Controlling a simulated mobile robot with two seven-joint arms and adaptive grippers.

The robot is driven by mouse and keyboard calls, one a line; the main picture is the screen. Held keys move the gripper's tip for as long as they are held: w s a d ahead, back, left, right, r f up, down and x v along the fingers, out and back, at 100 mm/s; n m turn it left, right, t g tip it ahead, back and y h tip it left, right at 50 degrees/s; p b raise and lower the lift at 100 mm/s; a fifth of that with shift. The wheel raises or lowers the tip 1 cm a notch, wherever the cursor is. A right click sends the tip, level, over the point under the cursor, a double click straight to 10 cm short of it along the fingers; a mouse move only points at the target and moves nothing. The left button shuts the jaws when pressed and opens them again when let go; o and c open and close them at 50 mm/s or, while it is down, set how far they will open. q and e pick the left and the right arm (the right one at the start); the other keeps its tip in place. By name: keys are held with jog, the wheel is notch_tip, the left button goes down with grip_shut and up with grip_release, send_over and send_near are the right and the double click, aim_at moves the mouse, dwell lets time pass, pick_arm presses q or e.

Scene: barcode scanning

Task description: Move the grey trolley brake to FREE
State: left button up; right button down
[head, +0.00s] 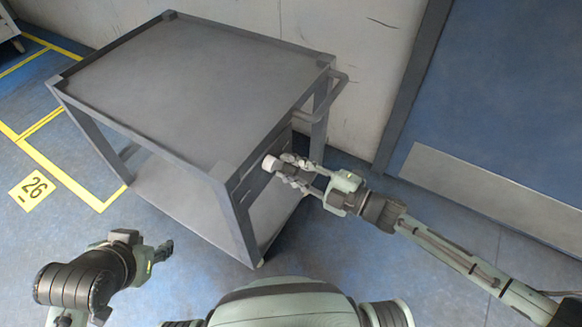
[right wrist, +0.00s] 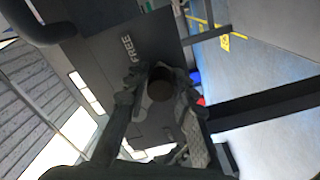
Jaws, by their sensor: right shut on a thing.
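The grey trolley (head: 190,85) stands on the blue floor, with a flat rimmed top and a lower shelf. Its brake has a pale round knob (head: 270,162) on the side panel facing my right arm. My right gripper (head: 285,168) is at the brake, its fingers closed around the handle just behind the knob. In the right wrist view, the brake's dark round end (right wrist: 160,88) sits between the fingertips. The word FREE (right wrist: 127,47) is on the dark panel beyond the fingers. My left gripper (head: 163,250) is low, in front of the trolley and apart from it; its jaw opening is unclear.
A push handle (head: 335,90) sticks out at the trolley's right end, near the pale wall (head: 365,60). A blue door (head: 510,95) is at the right. Floor between my arms is clear.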

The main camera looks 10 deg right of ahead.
jog(key=shift+d, duration=0.1)
jog(key=c, duration=1.3)
grip_release()
jog(key=v, duration=1.2)
jog(key=shift+w, duration=0.1)
